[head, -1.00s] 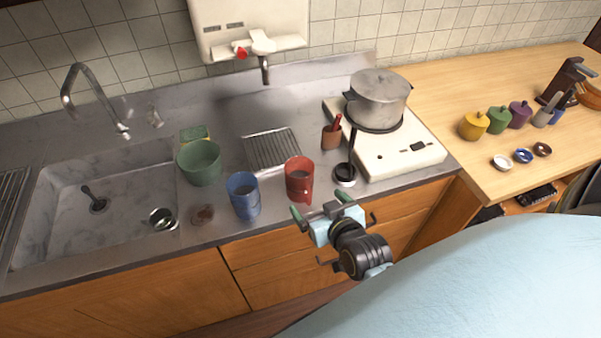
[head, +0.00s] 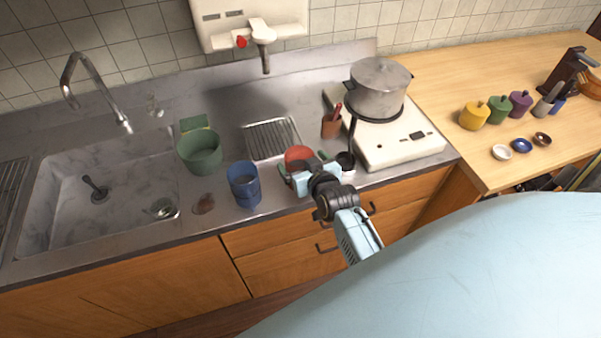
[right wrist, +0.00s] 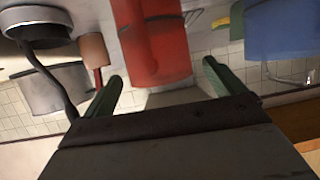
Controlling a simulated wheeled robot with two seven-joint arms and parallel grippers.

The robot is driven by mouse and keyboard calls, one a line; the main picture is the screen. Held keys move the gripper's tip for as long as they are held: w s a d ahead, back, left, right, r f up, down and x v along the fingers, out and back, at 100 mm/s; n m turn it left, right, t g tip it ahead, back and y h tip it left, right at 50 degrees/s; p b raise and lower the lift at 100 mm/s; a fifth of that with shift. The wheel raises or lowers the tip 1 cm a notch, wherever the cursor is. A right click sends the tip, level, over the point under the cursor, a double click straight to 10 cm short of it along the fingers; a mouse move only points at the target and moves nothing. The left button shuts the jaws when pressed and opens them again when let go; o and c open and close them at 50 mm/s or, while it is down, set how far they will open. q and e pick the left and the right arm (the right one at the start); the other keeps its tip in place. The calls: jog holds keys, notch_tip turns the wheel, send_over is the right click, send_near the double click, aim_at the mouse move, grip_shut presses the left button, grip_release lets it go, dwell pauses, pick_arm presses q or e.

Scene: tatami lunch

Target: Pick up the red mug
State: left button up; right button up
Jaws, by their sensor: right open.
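The red mug (head: 298,154) stands on the steel counter near its front edge, its lower part hidden behind my right gripper. My right gripper (head: 304,163) is open at the front of the mug, with a green-tipped finger on either side. In the right wrist view, which looks upside down, the red mug (right wrist: 155,45) shows between the open green fingers of the right gripper (right wrist: 160,72). I cannot tell whether either finger touches it. My left gripper is not in view.
A blue mug (head: 244,185) stands close left of the red mug. A green pot (head: 200,153) stands beyond it by the sink (head: 70,215).

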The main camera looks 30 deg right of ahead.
jog(key=shift+x, duration=1.15)
jog(key=c, duration=1.4)
jog(key=shift+o, duration=0.2)
jog(key=shift+r, duration=0.1)
